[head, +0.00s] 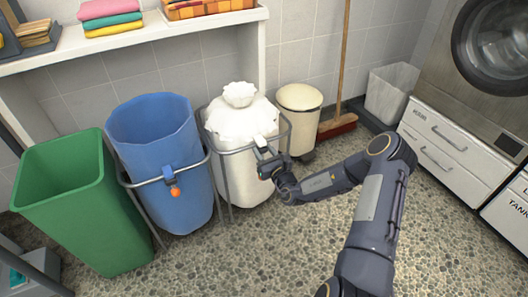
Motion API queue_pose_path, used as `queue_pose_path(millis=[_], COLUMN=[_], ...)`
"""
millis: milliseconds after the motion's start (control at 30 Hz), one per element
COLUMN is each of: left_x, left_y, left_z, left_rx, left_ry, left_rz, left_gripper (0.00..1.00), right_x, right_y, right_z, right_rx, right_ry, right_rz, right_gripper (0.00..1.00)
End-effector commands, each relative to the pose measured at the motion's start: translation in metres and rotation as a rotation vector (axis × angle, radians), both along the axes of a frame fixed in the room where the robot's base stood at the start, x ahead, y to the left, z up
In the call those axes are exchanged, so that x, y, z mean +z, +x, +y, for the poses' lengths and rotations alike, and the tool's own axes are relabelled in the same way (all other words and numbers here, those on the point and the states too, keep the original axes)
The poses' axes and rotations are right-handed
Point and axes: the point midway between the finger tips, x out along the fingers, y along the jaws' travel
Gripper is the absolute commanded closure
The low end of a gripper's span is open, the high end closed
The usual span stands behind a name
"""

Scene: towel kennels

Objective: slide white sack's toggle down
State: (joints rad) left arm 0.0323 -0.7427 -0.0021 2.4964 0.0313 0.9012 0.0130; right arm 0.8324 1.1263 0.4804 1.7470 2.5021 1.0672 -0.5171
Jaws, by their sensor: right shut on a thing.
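The white sack (238,175) hangs in a metal frame, its top gathered into a ruffled tuft (239,94). My right gripper (265,153) is at the front right of the sack, by the frame's upper rail. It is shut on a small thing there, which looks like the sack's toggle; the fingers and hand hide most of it. A blue sack (160,130) stands to the left in its own frame, open at the top, with an orange-tipped toggle (174,188) on its front. My left gripper is not in view.
A green bin (70,205) stands at the left. A cream bin (299,112) and a broom (338,125) are behind the sack's right side. A shelf (140,42) with folded towels (110,18) runs above. White drawers (447,150) stand right. The pebbled floor in front is clear.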

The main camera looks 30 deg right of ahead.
Motion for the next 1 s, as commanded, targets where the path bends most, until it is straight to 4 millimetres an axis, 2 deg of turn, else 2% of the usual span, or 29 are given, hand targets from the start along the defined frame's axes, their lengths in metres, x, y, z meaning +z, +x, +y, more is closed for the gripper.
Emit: queue_pose_path(millis=[167,267,400,533,633,933,967,1000], left_x=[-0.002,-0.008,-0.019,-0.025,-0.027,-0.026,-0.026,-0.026], left_y=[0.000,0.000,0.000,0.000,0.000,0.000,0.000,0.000], left_z=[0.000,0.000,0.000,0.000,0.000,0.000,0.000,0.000], left_rx=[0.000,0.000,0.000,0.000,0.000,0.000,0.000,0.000], left_ry=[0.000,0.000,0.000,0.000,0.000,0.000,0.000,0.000], left_rz=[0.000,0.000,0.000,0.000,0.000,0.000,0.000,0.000], left_gripper=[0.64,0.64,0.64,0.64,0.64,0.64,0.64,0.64], right_x=[-0.006,-0.025,-0.061,-0.084,-0.091,-0.094,-0.094,-0.094], right_y=[0.000,0.000,0.000,0.000,0.000,-0.001,-0.001,-0.001], right_z=[0.000,0.000,0.000,0.000,0.000,0.000,0.000,0.000], right_rx=[0.000,-0.001,-0.001,-0.001,0.000,0.000,0.001,0.001], right_ry=[0.000,0.001,0.001,0.001,0.001,0.000,0.000,0.001], right_rz=[0.001,0.002,0.005,0.004,0.003,0.008,0.009,0.010], right_gripper=[1.00,1.00,1.00,1.00,1.00,1.00,0.61,0.56])
